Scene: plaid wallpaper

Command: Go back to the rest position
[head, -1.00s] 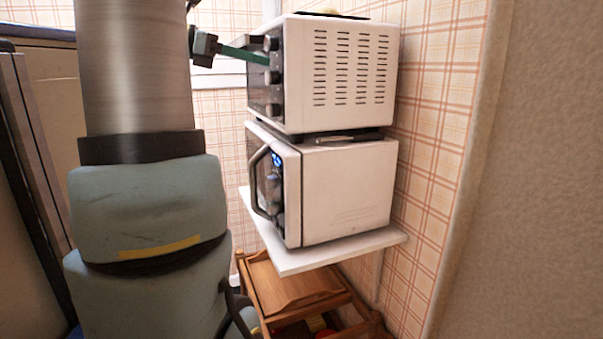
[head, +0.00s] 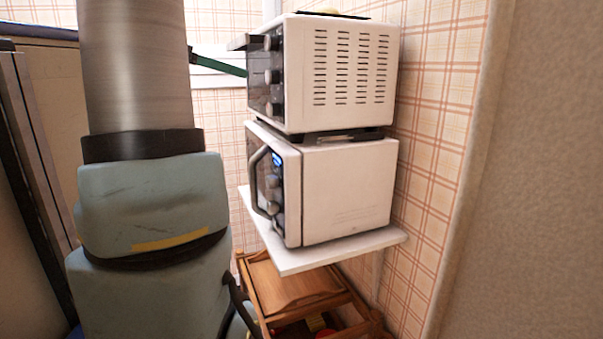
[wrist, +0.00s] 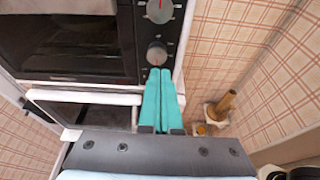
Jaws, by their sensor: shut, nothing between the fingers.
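My gripper (wrist: 162,100) shows in the wrist view with its two green fingers side by side and touching, holding nothing. Its tips overlap the lower knob (wrist: 157,53) of the toaster oven in that view; I cannot tell whether they touch it. In the head view the green fingers (head: 222,63) reach toward the front of the white toaster oven (head: 345,75) from the left. The rest of the gripper is hidden behind my arm there.
A white microwave (head: 345,190) stands under the toaster oven on a white shelf (head: 320,259). A wooden cart (head: 290,283) is below the shelf. Plaid wall (head: 440,130) is close behind, and a beige surface (head: 540,170) fills the right side.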

